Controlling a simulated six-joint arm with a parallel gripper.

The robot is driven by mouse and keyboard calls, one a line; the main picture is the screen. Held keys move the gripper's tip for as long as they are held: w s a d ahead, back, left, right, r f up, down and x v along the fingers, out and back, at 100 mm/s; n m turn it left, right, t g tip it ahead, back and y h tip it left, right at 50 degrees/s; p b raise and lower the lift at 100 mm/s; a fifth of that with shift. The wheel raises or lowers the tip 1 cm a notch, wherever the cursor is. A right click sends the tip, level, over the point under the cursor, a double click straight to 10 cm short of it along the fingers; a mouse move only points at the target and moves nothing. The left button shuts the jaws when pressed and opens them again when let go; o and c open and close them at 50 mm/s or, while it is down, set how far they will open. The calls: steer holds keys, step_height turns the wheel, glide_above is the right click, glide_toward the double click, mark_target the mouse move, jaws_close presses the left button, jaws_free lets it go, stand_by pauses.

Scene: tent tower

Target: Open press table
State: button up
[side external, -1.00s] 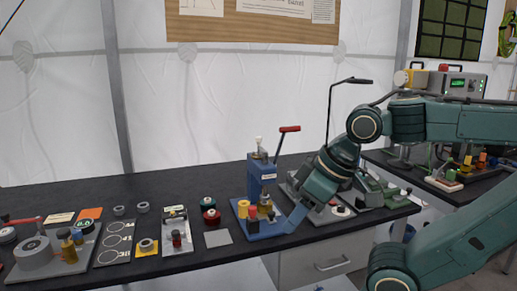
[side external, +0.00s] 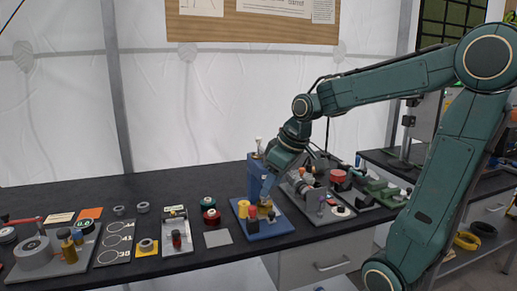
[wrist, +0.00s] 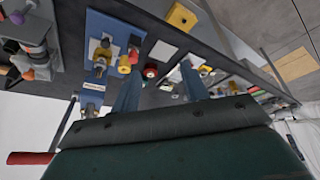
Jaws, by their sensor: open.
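The blue press (side external: 256,178) stands on its blue base plate (side external: 262,232) near the middle of the black bench. Yellow, red and black parts (side external: 252,212) stand on the plate. In the wrist view, the base plate (wrist: 115,30) is at the upper left, and a red lever (wrist: 30,158) is at the lower left. In the side view my arm hides this lever. My gripper (wrist: 160,70) is open, its two fingers apart with nothing visibly held between them. In the side view, the gripper (side external: 267,190) points down beside the press column and overlaps part of it.
Red (side external: 212,216) and green (side external: 208,202) spools and a grey square plate (side external: 218,239) lie left of the press. A grey fixture (side external: 310,190) stands close on its right. The black bench top (side external: 180,187) is clear behind the spools.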

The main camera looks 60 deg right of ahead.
glide_toward(272, 213)
steer(key=v, duration=0.6)
steer(key=shift+w+d+f+m, duration=0.15)
steer(key=shift+d+m, duration=0.15)
steer(key=shift+m, duration=0.1)
steer(key=shift+f, duration=0.1)
steer(key=shift+x, duration=6.75)
steer(key=shift+a, duration=0.1)
steer(key=shift+c, duration=0.5)
jaws_close()
